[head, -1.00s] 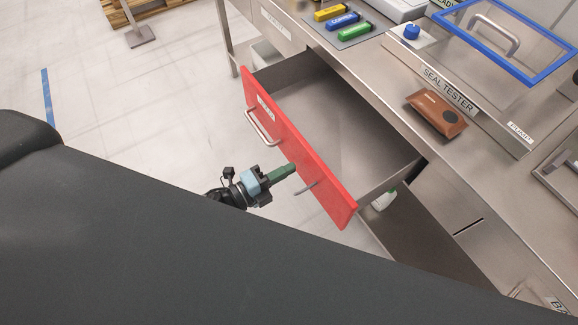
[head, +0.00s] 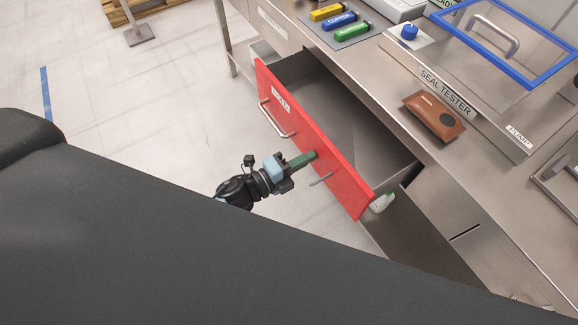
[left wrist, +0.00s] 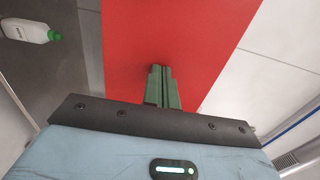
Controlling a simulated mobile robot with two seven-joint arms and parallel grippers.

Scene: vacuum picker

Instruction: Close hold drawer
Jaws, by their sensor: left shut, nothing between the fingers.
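The hold drawer has a red front (head: 340,172) with a silver handle (head: 275,120) and a label. It stands partly open under the metal bench, and its grey inside (head: 345,115) looks empty. My left gripper (head: 314,155) is shut, with its green fingertips at the outer face of the red front, right of the handle. In the left wrist view the shut fingers (left wrist: 161,72) point at the red panel (left wrist: 165,30) and seem to touch it. My right gripper is not in view.
The bench top holds a brown pouch (head: 434,116), a seal tester with a blue-framed lid (head: 503,82), and several coloured blocks on a grey mat (head: 368,38). A white bottle (head: 382,203) with a green cap is below the drawer.

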